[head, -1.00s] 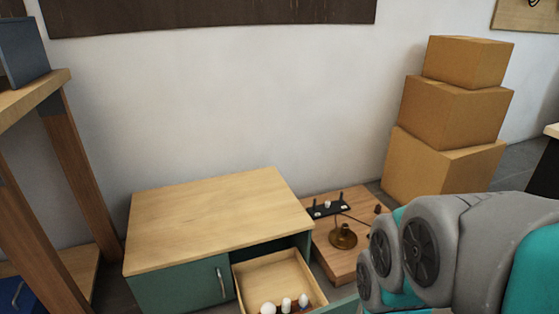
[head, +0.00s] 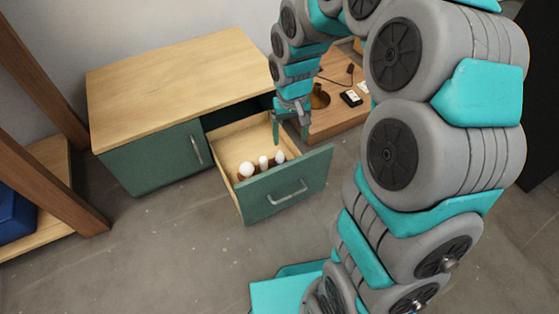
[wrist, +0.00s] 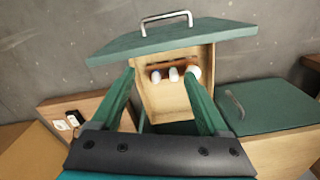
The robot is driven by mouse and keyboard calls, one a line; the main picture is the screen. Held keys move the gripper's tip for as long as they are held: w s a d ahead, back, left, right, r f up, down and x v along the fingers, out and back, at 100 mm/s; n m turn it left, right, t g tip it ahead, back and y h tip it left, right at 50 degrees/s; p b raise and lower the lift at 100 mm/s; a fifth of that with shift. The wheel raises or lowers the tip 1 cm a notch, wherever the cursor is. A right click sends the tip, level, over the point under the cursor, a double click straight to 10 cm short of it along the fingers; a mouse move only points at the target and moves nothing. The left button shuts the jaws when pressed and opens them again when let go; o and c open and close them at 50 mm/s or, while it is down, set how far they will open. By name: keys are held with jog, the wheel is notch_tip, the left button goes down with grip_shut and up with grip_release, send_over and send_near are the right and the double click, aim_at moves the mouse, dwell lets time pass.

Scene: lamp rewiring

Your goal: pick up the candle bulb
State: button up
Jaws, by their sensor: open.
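Three white bulbs stand in a row in a brown holder inside the open drawer (head: 226,149). In the head view they are a round bulb (head: 246,170) at left, a slim bulb (head: 263,162) in the middle and a narrow, tapered bulb (head: 280,157) at right. The tapered one looks most like the candle bulb, but its shape is small and unsure. In the wrist view it appears leftmost (wrist: 155,76). My gripper (head: 290,130) is open and empty, above the drawer's right side, apart from the bulbs. Its fingers (wrist: 160,76) frame the drawer in the wrist view.
The green cabinet (head: 165,85) has a wooden top beside the drawer. The drawer's green front (head: 285,187) has a metal handle. A low wooden platform (head: 335,118) with a brass piece and a small black block stands right of the drawer. Floor in front is clear.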

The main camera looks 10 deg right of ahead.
jog(key=w+a+f+b, duration=0.1)
jog(key=w+f+b, duration=0.1)
jog(key=w+f, duration=0.65)
jog(key=m+t+b, duration=0.1)
jog(key=b, duration=0.1)
send_over(280, 158)
jog(key=f, duration=0.9)
jog(key=w+f, duration=0.1)
jog(key=f, duration=0.4)
jog(key=shift+a+f, duration=0.1)
jog(key=shift+a, duration=0.1)
jog(key=shift+w+d+f+b, duration=0.15)
jog(key=shift+f+b, duration=0.1)
jog(key=shift+f, duration=1.8)
jog(key=shift+w+d+f+b, duration=0.1)
jog(key=shift+d+f+b, duration=0.1)
jog(key=shift+f, duration=1.85)
grip_shut()
